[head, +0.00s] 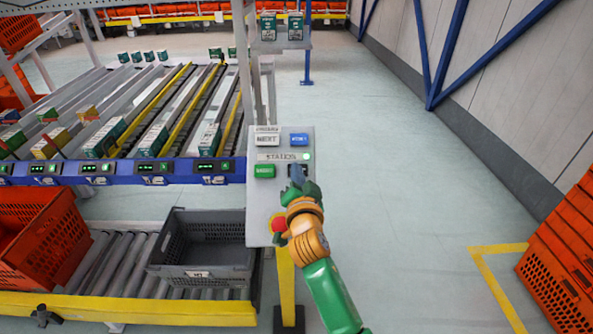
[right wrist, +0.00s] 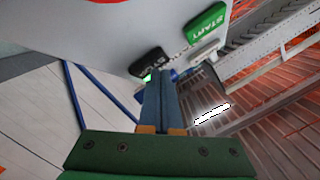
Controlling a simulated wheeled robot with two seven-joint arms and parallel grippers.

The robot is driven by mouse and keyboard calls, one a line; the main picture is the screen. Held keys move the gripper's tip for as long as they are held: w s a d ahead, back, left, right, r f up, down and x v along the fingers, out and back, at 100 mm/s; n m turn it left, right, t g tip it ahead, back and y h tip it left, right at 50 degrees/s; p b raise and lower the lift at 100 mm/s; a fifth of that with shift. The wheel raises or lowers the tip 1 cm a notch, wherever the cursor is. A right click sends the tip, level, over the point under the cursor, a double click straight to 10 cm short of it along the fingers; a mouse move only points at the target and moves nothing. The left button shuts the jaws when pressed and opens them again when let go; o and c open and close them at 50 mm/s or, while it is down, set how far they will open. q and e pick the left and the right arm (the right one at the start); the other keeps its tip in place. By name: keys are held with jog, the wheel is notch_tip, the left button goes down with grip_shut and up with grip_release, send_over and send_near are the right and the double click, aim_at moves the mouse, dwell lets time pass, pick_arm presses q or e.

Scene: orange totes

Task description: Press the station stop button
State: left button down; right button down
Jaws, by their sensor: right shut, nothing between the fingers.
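The control panel (head: 260,205) stands on a yellow post and carries a "STATION" label. The black button (right wrist: 148,62), its lettering only partly readable, shows in the right wrist view between a green START button (right wrist: 207,22) and a small lit green lamp (right wrist: 147,77). My right gripper (head: 297,172) is shut and empty, with its fingertips over the black button's place in the head view. In the right wrist view the blue fingertips (right wrist: 160,76) end close beside the black button; I cannot tell whether they touch it. My left gripper is not in view.
The panel also has a white NEXT button (head: 266,139), a blue button (head: 299,140), a green button (head: 264,171) and a red button (head: 278,223). A grey tote (head: 205,270) sits on rollers at left. Orange totes (head: 560,265) stand at right. Floor right of the panel is clear.

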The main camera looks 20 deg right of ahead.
jog(key=shift+w+f, duration=0.1)
jog(key=shift+f, duration=0.1)
jog(key=shift+r, duration=0.1)
jog(key=shift+s+a+r+p, duration=0.1)
jog(key=shift+s+r+p, duration=0.3)
jog(key=shift+r+p, duration=0.25)
jog(key=shift+s, duration=0.15)
